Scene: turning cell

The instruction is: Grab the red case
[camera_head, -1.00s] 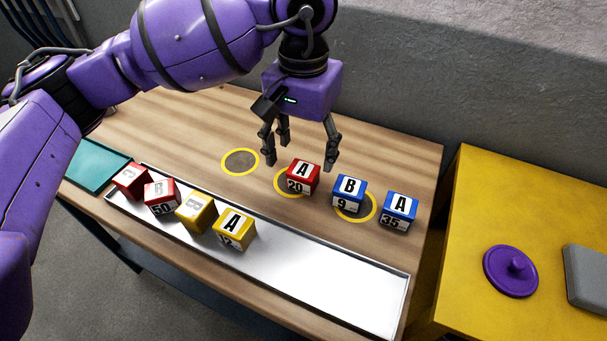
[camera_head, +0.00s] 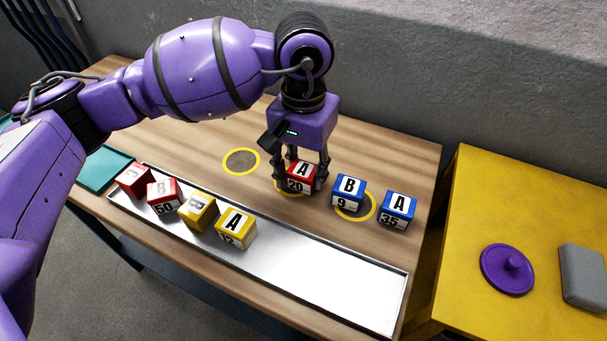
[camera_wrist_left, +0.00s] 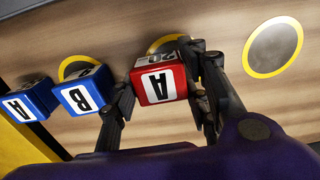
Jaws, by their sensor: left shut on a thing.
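The red case (camera_head: 301,176), a cube marked A and 20, sits at a yellow-ringed spot (camera_head: 284,192) on the wooden table. My left gripper (camera_head: 303,183) has come down from above and is shut on its sides. In the left wrist view the red case (camera_wrist_left: 159,84) is between the fingers of my left gripper (camera_wrist_left: 165,95). Two other red cases, one marked C (camera_head: 133,180) and one marked B and 50 (camera_head: 164,195), are in the metal tray. My right gripper does not show.
A blue case marked B and 9 (camera_head: 348,191) stands close right of the held case, with a blue case marked A and 35 (camera_head: 398,209) beyond it. Two yellow cases, one marked A (camera_head: 236,229), are in the tray (camera_head: 330,285). An empty ringed spot (camera_head: 241,161) lies left.

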